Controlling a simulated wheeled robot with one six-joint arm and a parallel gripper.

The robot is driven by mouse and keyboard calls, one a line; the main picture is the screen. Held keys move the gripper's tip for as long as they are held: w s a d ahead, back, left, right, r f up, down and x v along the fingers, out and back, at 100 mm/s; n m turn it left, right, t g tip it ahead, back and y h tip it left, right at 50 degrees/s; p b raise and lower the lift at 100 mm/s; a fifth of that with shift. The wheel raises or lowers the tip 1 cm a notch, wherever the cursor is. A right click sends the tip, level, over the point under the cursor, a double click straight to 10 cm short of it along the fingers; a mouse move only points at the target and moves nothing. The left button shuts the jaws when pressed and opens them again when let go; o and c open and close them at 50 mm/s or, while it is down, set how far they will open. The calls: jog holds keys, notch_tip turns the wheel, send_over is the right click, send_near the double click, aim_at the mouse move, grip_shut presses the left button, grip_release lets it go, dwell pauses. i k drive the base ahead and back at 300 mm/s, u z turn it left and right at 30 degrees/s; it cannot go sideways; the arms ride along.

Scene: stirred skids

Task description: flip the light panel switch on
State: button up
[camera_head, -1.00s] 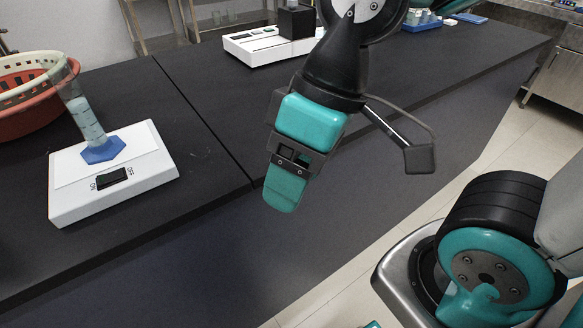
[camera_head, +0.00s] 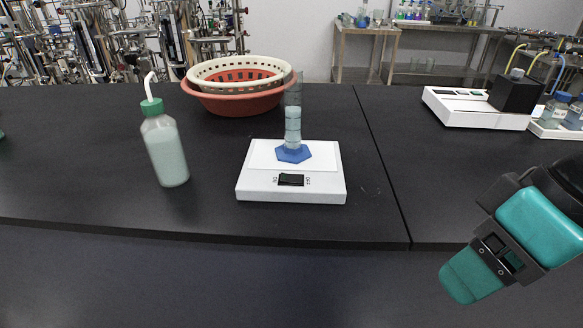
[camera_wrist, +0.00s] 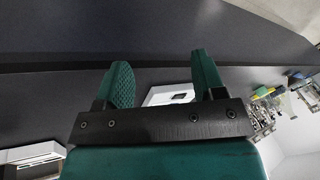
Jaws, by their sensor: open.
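The white light panel (camera_head: 258,190) lies on the black bench in the middle of the head view. Its black rocker switch (camera_head: 291,180) is on the front edge between small printed labels. A graduated cylinder (camera_head: 293,115) with pale liquid and a blue hexagonal foot (camera_head: 293,153) stands upright on the panel. My gripper (camera_head: 470,277) is at the lower right of the head view, in front of the bench edge and well apart from the panel. In the wrist view my gripper (camera_wrist: 160,85) has its two fingers spread with nothing between them; part of a white device (camera_wrist: 165,95) shows beyond.
A squeeze bottle (camera_head: 166,150) stands left of the panel. Red and cream baskets (camera_head: 240,103) sit behind it. A white device with a black block (camera_head: 470,108) and bottles (camera_head: 553,110) are at the right. The bench (camera_head: 210,215) is clear in front of the panel.

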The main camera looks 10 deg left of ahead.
aim_at(285, 177)
jog(key=z, duration=1.65)
jog(key=k, duration=0.9)
jog(key=u, duration=1.8)
jog(key=i, duration=0.5)
